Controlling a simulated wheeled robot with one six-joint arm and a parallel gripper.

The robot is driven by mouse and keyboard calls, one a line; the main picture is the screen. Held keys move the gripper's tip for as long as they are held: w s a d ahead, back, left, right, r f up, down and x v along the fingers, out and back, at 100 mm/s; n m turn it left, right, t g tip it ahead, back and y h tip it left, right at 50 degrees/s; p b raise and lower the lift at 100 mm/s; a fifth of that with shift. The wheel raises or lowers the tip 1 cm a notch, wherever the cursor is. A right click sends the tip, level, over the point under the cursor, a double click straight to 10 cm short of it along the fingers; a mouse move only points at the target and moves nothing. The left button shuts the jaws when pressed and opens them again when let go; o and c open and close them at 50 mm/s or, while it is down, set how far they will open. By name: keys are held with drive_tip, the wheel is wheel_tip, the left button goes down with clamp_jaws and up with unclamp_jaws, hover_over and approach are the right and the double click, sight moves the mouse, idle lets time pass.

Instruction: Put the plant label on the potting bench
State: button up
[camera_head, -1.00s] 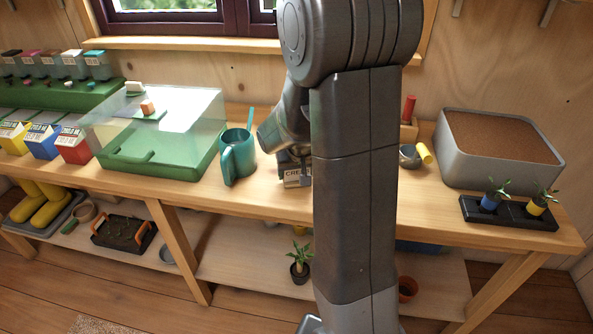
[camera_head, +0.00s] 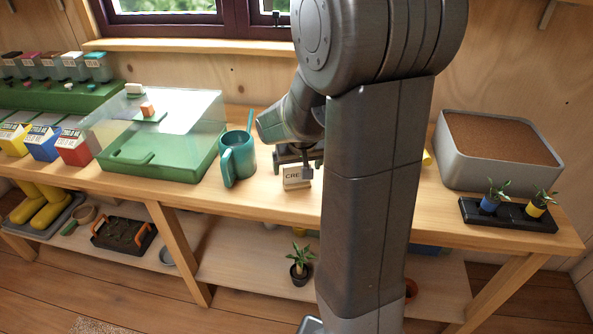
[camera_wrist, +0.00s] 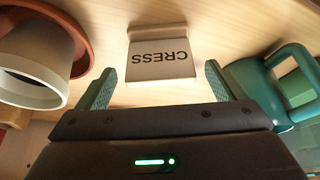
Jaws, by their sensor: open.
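The plant label (camera_head: 297,176) is a small cream card reading "CRESS". It stands on the potting bench (camera_head: 255,196), right of the teal watering can. The label also shows in the wrist view (camera_wrist: 160,55), upside down, just beyond and between my fingertips. My gripper (camera_head: 300,155) is open and empty, just behind and above the label in the head view. In the wrist view its two green-padded fingers (camera_wrist: 161,85) are spread wide, apart from the label. My arm hides part of the bench to the right.
The teal watering can (camera_head: 238,157) is close on the label's left. A pot on a terracotta saucer (camera_wrist: 40,65) is on the other side. A green propagator (camera_head: 150,160) stands farther left. A grey soil box (camera_head: 448,160) and a black plant tray (camera_head: 505,216) are right.

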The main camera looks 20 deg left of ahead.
sight(297, 165)
drive_tip(key=v, duration=0.7)
drive_tip(key=shift+r, duration=0.4)
drive_tip(key=x, duration=1.1)
drive_tip(key=shift+a+f, duration=0.1)
drive_tip(key=shift+f, duration=0.3)
drive_tip(key=shift+r, duration=0.5)
